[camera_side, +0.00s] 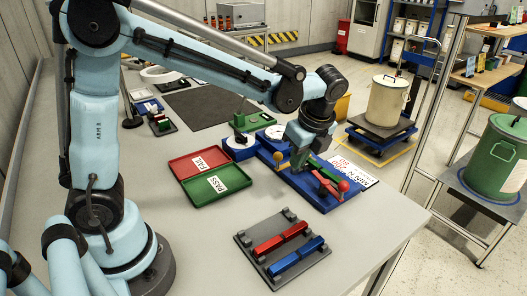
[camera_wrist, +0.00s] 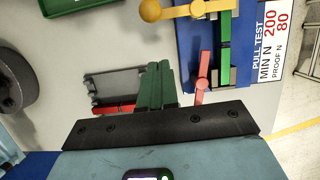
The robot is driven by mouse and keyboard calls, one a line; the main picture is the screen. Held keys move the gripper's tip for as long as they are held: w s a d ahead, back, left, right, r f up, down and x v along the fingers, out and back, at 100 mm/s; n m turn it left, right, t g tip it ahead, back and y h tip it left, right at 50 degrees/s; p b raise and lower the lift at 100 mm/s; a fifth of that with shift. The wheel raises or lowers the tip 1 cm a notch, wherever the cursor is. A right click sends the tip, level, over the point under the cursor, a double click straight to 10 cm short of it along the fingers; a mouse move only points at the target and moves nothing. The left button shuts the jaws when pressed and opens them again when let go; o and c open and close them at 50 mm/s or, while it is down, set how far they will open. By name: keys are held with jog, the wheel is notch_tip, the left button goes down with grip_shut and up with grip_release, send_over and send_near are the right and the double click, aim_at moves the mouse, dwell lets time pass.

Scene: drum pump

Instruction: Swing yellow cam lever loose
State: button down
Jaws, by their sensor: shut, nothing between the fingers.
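The yellow cam lever (camera_wrist: 190,9), with a round ball at one end, lies along the top edge of the wrist view on a blue fixture (camera_wrist: 188,60). In the side view its yellow ball (camera_side: 278,157) shows just left of my gripper (camera_side: 298,165). My gripper's green fingers (camera_wrist: 158,72) are shut together and empty. In the wrist view they are apart from the lever and below it in the picture. A red lever (camera_wrist: 202,72) sits on the same fixture, beside a green bar (camera_wrist: 225,35). My gripper hides part of the fixture in the side view.
A grey tray (camera_side: 244,240) holds a red bar (camera_side: 280,238) and a blue bar (camera_side: 297,258) in front of the fixture. Red FAIL and green PASS trays (camera_side: 220,184) lie to the left. A red ball (camera_side: 343,186) stands at the fixture's right.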

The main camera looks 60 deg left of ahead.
aim_at(277, 154)
jog(key=shift+a+f, duration=0.15)
jog(key=shift+a, duration=0.85)
jog(key=shift+a+f, duration=0.15)
jog(key=shift+a, duration=0.8)
jog(key=shift+s+a+m, duration=0.2)
jog(key=shift+a+m, duration=0.15)
jog(key=shift+m, duration=0.25)
jog(key=a+m, duration=0.1)
jog(key=m+t, duration=0.1)
jog(key=m, duration=0.1)
jog(key=shift+s+a, duration=0.3)
jog(key=shift+a, duration=0.1)
jog(key=w+a+m+t, duration=0.1)
jog(key=w+a+m, duration=0.1)
jog(key=a, duration=0.4)
jog(key=shift+w+m+h, duration=0.3)
jog(key=shift+m, duration=0.3)
jog(key=shift+w+a, duration=0.1)
jog(key=shift+a, duration=0.05)
